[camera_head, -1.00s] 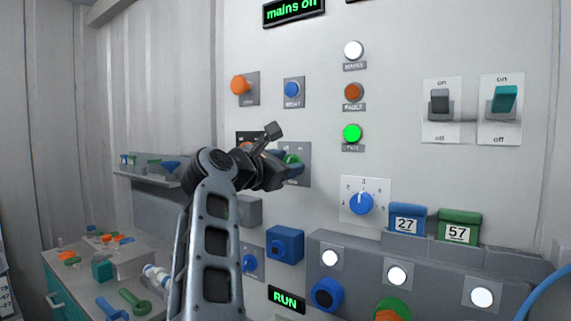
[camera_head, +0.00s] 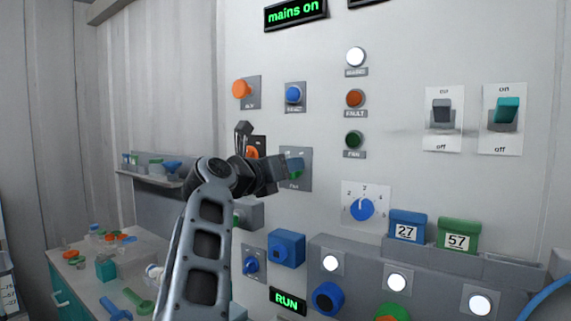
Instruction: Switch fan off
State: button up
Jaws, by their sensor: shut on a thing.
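The fan switch, a green rotary knob (camera_head: 295,170), sits on a grey plate (camera_head: 302,185) on the white wall panel. A label below the knob appears to read FAN. My gripper (camera_head: 289,164) reaches in from the left and is shut on this knob, hiding part of it. The fan lamp (camera_head: 354,140), in the column of lamps to the upper right, is dark green and unlit.
A cluttered bench stands lower left.

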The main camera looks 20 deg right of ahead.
jog(key=shift+w+a+n, duration=0.1)
jog(key=shift+n, duration=1.1)
jog(key=shift+p, duration=0.3)
jog(key=o, duration=1)
